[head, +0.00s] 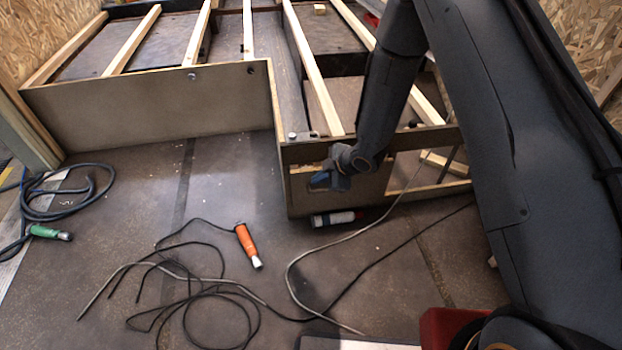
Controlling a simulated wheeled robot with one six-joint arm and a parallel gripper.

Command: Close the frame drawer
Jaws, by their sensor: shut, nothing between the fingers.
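The wooden frame (145,108) with pale slats fills the upper part of the head view. The brown panel that looks like the drawer front (302,200) is at the frame's near right section, below a top rail. How far the drawer stands out cannot be told from this view. Contact cannot be made out.
An orange-handled tool (247,244), loose cables (215,290) and a green-handled tool (48,232) lie on the floor. Clear floor lies before the frame's left section.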

